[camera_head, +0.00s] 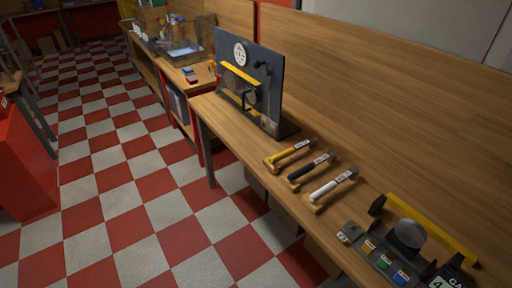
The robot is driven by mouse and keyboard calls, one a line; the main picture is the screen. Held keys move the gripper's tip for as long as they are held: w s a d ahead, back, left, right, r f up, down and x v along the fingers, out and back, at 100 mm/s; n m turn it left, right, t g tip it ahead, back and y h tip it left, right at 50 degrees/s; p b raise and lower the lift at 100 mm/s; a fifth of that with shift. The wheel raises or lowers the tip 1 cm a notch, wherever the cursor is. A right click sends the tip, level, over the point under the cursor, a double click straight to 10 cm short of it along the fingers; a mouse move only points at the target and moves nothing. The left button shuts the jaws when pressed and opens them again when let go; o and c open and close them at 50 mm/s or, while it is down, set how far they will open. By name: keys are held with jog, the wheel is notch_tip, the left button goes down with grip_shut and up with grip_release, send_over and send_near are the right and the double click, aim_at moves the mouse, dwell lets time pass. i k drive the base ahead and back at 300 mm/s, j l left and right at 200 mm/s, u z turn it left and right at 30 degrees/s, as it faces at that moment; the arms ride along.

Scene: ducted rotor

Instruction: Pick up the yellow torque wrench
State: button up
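The yellow torque wrench (290,152) lies on the wooden workbench, its head end toward the back right. It seems to rest on a small wooden block (271,164) at the front edge. A black wrench (309,167) and a white wrench (333,185) lie beside it to the right, roughly parallel and apart from it. Each has a small pale label. My gripper does not show in this view.
A dark upright panel (262,67) with a dial and a yellow bar stands behind left of the wrenches. A stand with a yellow bar (443,236) and a tray of coloured blocks (384,260) are at front right. Checkered floor (130,190) lies open at left.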

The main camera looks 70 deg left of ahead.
aim_at(311, 142)
jog(key=u, duration=2)
jog(key=i+j+z, duration=0.15)
jog(key=z, duration=0.3)
jog(key=i+j+z, duration=0.15)
jog(key=z, duration=0.3)
jog(key=i+j+z, duration=0.1)
jog(key=z, duration=0.35)
jog(key=j+z, duration=0.65)
jog(key=z, duration=0.25)
jog(key=j+z, duration=0.1)
jog(key=j, duration=0.45)
jog(key=k+j, duration=0.1)
jog(key=j, duration=0.45)
jog(key=j+z, duration=0.15)
jog(key=j, duration=0.4)
jog(key=k+j+z, duration=0.1)
jog(key=j, duration=0.45)
jog(key=k+j+z, duration=0.1)
jog(key=j, duration=0.45)
jog(key=k+j, duration=0.1)
jog(key=j, duration=0.4)
jog(key=z, duration=0.05)
